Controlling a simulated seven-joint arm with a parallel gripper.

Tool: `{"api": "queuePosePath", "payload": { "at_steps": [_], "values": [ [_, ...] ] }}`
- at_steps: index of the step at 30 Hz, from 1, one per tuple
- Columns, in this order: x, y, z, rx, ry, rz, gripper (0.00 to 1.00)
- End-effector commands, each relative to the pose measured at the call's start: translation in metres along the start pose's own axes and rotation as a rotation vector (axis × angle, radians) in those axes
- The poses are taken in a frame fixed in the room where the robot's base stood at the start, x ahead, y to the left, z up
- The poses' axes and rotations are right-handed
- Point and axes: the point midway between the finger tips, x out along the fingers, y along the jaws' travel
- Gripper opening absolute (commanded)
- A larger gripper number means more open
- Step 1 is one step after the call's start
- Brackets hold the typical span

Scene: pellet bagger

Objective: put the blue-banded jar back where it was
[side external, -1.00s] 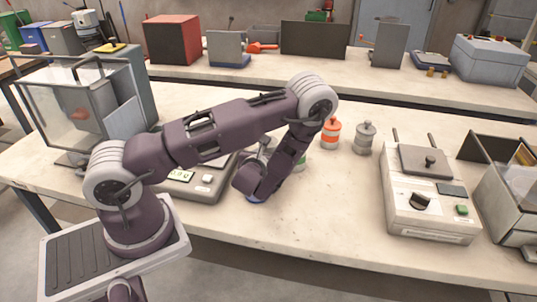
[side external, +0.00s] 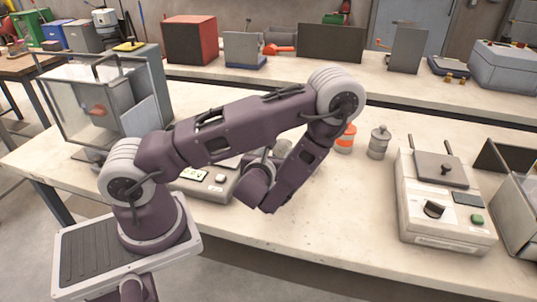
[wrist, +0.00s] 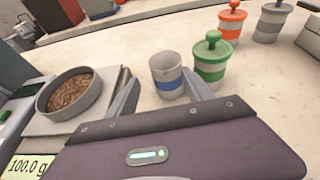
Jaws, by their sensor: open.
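The blue-banded jar (wrist: 168,78) is a grey cup with a blue band and no lid on it, upright on the bench in the wrist view. My gripper (wrist: 160,75) is open, with one finger to the left of this jar and one to its right. I cannot tell whether either finger touches it. A lidded green-banded jar (wrist: 211,66) stands just beyond the right finger.
A scale with a pan of brown pellets (wrist: 70,95) stands left; its display (wrist: 28,167) reads 100.0 g. An orange jar (wrist: 231,24) and a grey jar (wrist: 270,24) stand farther back. A sealer-like machine (side external: 445,200) is to the right. Bench before it is clear.

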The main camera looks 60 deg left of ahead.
Motion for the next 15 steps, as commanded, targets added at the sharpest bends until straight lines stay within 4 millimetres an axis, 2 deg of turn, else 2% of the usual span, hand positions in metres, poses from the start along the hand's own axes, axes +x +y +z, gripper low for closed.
{"api": "queuePosePath", "payload": {
  "at_steps": [2,4,6,7,9,11,13,15],
  "values": [
    [-0.01,0.017,0.042,-0.116,-0.076,0.105,0.59],
    [-0.031,0.05,0.085,-0.282,-0.15,0.262,0.59],
    [-0.063,0.088,0.112,-0.488,-0.19,0.443,0.59],
    [-0.079,0.103,0.117,-0.584,-0.193,0.52,0.59],
    [-0.119,0.131,0.118,-0.828,-0.166,0.688,0.59],
    [-0.154,0.142,0.107,-1.053,-0.104,0.814,0.59],
    [-0.193,0.137,0.091,-1.329,0.016,0.924,0.59],
    [-0.227,0.114,0.08,-1.604,0.178,0.983,0.59]
  ]
}}
